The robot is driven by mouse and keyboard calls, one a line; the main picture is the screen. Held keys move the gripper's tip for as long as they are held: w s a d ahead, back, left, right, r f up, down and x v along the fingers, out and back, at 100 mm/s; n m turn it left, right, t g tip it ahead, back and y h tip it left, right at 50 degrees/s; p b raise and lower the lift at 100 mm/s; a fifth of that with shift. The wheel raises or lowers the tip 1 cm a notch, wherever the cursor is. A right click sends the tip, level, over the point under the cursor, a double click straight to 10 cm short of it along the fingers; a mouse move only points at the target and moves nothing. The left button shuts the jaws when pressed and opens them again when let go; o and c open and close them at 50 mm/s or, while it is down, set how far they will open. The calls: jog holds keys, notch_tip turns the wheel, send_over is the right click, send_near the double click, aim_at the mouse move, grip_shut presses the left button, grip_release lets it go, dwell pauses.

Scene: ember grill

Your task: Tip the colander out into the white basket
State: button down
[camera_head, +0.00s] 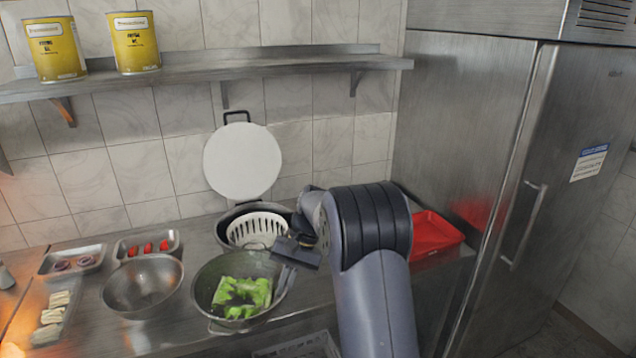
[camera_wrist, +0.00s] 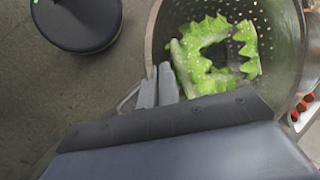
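The metal colander (camera_head: 207,310) stands at the front of the counter, holding green lettuce leaves (camera_head: 242,296). In the wrist view the perforated colander (camera_wrist: 284,45) fills the upper right, with the leaves (camera_wrist: 214,55) inside. My gripper (camera_head: 286,278) is at its right rim. In the wrist view my gripper's fingers (camera_wrist: 156,88) are close together, one inside the rim and one outside, and look shut on it. A thin wire handle shows beside them. The white slotted basket (camera_head: 257,227) sits tilted in a dark round pot (camera_head: 225,232) behind the colander; its inside is partly hidden.
A round white lid (camera_head: 242,162) leans on the wall behind the pot. A steel bowl (camera_head: 143,286) stands left of the colander, near trays of food. A red tray (camera_head: 434,232) lies right of my arm. A shelf (camera_head: 210,66) with yellow cans runs above.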

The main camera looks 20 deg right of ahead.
jog(key=shift+r+p, duration=0.35)
jog(key=shift+r, duration=0.25)
jog(key=shift+d+r, duration=0.1)
jog(key=shift+d, duration=0.05)
jog(key=d+r+m+t, duration=0.2)
jog(key=d+m, duration=0.2)
jog(key=d, duration=0.5)
jog(key=d+r+m+t, duration=0.2)
jog(key=d+m, duration=0.3)
jog(key=d, duration=0.5)
jog(key=shift+s+d+r+t, duration=0.15)
jog(key=shift+s+r+t, duration=0.2)
jog(key=shift+r, duration=0.2)
